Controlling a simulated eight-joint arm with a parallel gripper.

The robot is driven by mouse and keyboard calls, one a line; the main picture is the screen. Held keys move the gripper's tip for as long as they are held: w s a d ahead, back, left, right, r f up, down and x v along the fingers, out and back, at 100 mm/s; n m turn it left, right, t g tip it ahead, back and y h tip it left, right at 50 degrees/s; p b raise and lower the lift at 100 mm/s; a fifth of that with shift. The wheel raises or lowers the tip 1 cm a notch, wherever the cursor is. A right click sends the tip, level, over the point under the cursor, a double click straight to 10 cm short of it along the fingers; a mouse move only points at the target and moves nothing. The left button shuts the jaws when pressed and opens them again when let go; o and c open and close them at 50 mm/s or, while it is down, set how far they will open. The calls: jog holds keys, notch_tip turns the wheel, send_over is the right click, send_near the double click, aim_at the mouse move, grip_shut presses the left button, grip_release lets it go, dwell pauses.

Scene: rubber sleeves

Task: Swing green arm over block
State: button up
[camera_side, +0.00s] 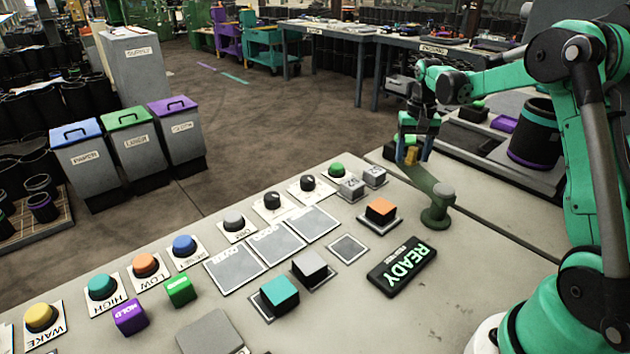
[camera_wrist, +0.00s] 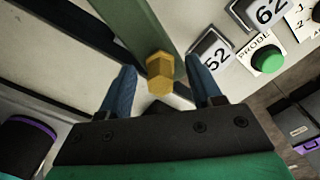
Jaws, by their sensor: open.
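The green arm (camera_side: 424,184) is a flat olive bar on a round post (camera_side: 438,205) at the right of the bench. It points away toward the bench's far edge, and a yellow hexagonal knob (camera_wrist: 160,72) stands at its free end. My gripper (camera_side: 412,156) is over that end, its blue fingers apart on either side of the knob; the wrist view shows gaps on both sides. An orange-topped block (camera_side: 381,208) sits on a pad left of the post, clear of the bar. A grey-topped block (camera_side: 309,264) and a teal-topped block (camera_side: 279,293) sit nearer the camera.
Two small numbered grey blocks (camera_side: 351,189) and a green PROBE button (camera_side: 336,169) lie left of the bar. A black READY sign (camera_side: 402,264) lies in front of the post. A square pad (camera_side: 347,249) is empty. The bench right of the post is clear.

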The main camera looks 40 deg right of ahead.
grip_shut()
dwell(1.4)
